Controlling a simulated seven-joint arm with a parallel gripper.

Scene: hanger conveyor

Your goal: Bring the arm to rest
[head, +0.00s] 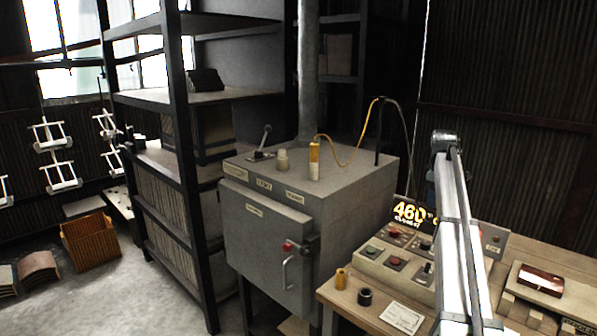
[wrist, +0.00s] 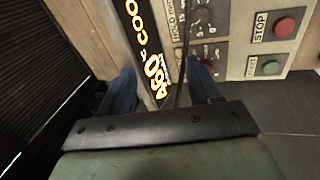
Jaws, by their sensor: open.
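My arm (head: 462,240) rises from the bottom right of the head view, over the control bench. Its far end bends down near a dark joint at the top. In the wrist view my gripper (wrist: 163,88) shows two blue fingers spread apart, with nothing held between them. Beyond the fingers are the lit 460 display (wrist: 145,55) and the control panel (wrist: 225,50). In the head view the display (head: 411,214) stands behind the panel (head: 385,262), close to my arm. My fingers cannot be made out clearly in the head view.
A grey furnace cabinet (head: 265,245) with a yellow-handled tool on top stands left of the bench (head: 345,297). A yellow cylinder (head: 341,278), a dark ring (head: 365,297) and a reddish box (head: 540,279) lie on the bench. Hanging racks (head: 55,155) are at far left.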

